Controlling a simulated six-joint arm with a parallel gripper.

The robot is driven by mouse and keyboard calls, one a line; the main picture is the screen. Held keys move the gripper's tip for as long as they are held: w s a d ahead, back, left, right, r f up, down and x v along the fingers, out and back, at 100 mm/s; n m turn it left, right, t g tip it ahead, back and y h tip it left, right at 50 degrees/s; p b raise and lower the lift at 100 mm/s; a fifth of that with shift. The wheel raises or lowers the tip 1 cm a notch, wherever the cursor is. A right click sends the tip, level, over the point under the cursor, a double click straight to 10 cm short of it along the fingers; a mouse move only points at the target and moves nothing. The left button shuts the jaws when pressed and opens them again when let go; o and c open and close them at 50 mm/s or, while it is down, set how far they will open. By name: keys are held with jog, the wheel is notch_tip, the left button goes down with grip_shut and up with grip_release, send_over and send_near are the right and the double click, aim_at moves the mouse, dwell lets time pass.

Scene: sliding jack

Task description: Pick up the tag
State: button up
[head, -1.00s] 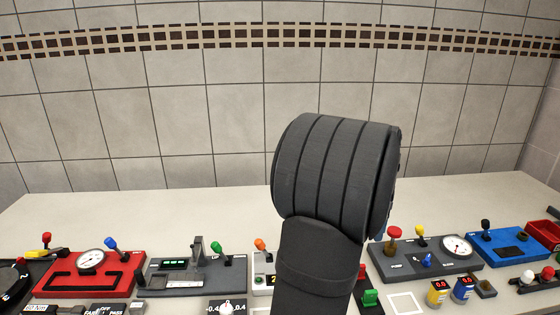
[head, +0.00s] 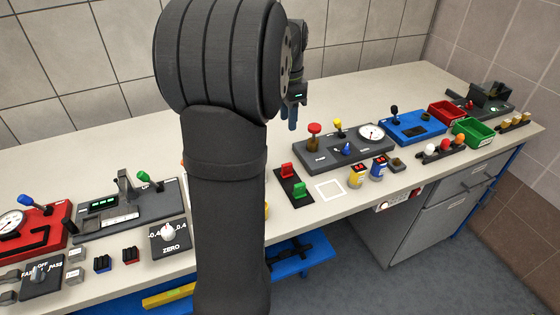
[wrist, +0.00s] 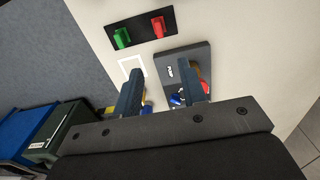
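I cannot make out which thing is the tag. My gripper (wrist: 160,68) is open in the wrist view, with its two dark blue fingers apart and nothing visible gripped between them. In the head view my gripper (head: 292,115) shows small behind my arm, above the bench near the grey pump panel (head: 320,160). A red block (head: 287,170) and a green block (head: 299,190) sit on a black plate (head: 283,188). In the wrist view the red block (wrist: 158,27) and green block (wrist: 122,38) lie beyond the fingertips.
A white square outline (head: 330,190) lies beside the black plate. A blue panel (head: 418,127), red bin (head: 447,112) and green bin (head: 473,132) are to the right. My arm hides part of the bench.

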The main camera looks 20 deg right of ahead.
aim_at(287, 164)
jog(key=shift+h, duration=0.7)
notch_tip(287, 164, down, 18)
jog(key=shift+s+a, duration=0.1)
grip_shut()
